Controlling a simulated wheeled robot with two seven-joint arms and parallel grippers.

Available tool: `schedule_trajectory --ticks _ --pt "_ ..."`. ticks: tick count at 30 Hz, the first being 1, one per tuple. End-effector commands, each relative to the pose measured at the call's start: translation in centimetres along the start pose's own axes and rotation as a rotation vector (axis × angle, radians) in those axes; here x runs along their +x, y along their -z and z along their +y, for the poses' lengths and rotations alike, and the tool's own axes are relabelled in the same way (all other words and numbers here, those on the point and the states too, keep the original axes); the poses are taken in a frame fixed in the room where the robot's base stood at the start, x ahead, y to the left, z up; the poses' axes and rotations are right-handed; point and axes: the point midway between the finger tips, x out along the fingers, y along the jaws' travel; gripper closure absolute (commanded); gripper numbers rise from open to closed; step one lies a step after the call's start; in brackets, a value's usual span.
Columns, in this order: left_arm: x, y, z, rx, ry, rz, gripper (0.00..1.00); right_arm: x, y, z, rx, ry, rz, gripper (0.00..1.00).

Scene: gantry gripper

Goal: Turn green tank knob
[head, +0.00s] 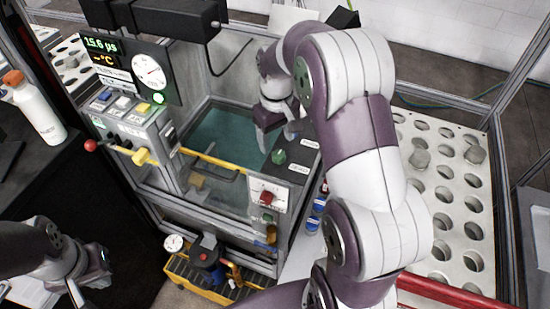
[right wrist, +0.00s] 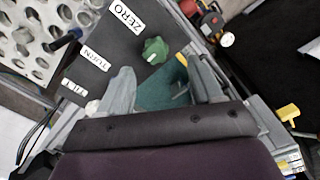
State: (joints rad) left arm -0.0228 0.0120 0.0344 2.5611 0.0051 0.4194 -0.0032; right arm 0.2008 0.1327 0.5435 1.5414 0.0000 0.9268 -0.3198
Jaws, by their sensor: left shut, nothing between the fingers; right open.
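The green knob (head: 278,157) sits on the dark panel at the tank's right rim. In the right wrist view the green knob (right wrist: 155,50) is on a dark plate beside labels reading "ZERO" and "TURN". My right gripper (head: 277,136) is open and empty, just beyond the knob over the tank. In the right wrist view its two fingers (right wrist: 164,82) are spread, and the knob shows past their tips, toward the left finger; no contact shows. My left gripper (head: 77,290) is shut and empty at the lower left, away from the tank.
The tank (head: 225,130) holds teal liquid, with a yellow bar (head: 215,160) across its front. A control panel (head: 130,120) stands left of it, and a white bottle (head: 35,108) further left. A perforated plate (head: 440,190) lies right of my right arm.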

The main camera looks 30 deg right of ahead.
Motion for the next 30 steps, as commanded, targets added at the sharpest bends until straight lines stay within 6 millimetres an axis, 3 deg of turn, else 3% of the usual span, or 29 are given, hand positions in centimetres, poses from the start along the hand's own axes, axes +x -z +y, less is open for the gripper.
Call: schedule_trajectory --ticks 3,9,19,24,30 --pt "-1.2 0.2 0.0 0.0 0.0 0.004 1.0 2.0 -0.1 0.0 0.001 0.001 -0.003 0.35" --pt "-1.8 0.3 0.0 0.0 0.0 0.004 1.0 4.7 0.0 0.0 0.001 0.0 0.0 0.35" --pt "-1.7 0.3 0.0 0.0 0.0 0.003 1.0 5.3 0.0 0.0 0.001 -0.001 0.002 0.35" --pt "-1.7 0.3 0.0 0.0 0.0 0.003 1.0 5.3 0.0 0.0 0.001 -0.001 0.003 0.9" --pt "-1.7 0.3 0.0 0.0 0.0 0.003 1.0 5.2 0.0 0.0 0.007 -0.001 0.003 0.9"
